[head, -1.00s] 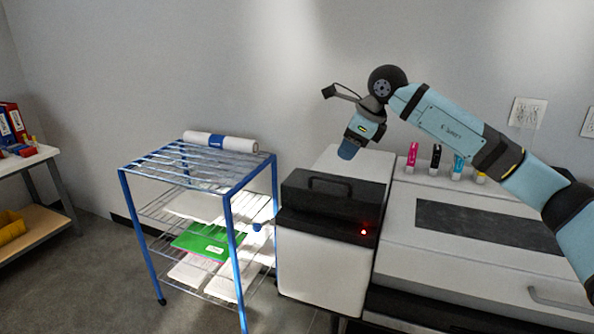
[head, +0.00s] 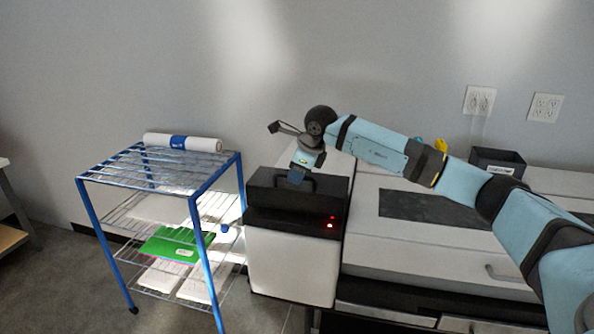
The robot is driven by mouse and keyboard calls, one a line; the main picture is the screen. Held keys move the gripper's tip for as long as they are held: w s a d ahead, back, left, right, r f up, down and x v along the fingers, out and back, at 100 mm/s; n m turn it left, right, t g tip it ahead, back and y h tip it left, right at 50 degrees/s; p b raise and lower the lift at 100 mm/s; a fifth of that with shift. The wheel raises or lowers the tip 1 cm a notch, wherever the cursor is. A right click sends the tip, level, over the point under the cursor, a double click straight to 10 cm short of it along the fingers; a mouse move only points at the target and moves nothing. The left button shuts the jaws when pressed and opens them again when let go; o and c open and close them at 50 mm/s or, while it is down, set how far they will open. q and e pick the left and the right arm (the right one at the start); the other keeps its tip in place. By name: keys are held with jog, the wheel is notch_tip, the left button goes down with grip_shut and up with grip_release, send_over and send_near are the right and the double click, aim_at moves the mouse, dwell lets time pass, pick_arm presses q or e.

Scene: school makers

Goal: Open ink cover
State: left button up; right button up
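The ink cover (head: 265,199) is a black lid with a dark bar handle (head: 313,183) on top, at the left end of the white and grey printer (head: 400,240). It looks closed. My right gripper (head: 296,181) points down at the handle's left part, touching it or very close. Its fingers are small and dark here, so I cannot tell whether they are open or shut on the handle. My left gripper is not in view.
A blue wire rack (head: 190,172) with a white roll (head: 183,142) and papers stands left of the printer. A black box (head: 497,162) and small ink bottles sit behind the printer, partly hidden by my arm. Red lights (head: 330,225) glow on the front below the cover.

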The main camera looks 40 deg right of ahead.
jog(key=shift+w+f, duration=0.15)
jog(key=shift+f, duration=0.1)
grip_shut()
jog(key=shift+r, duration=0.15)
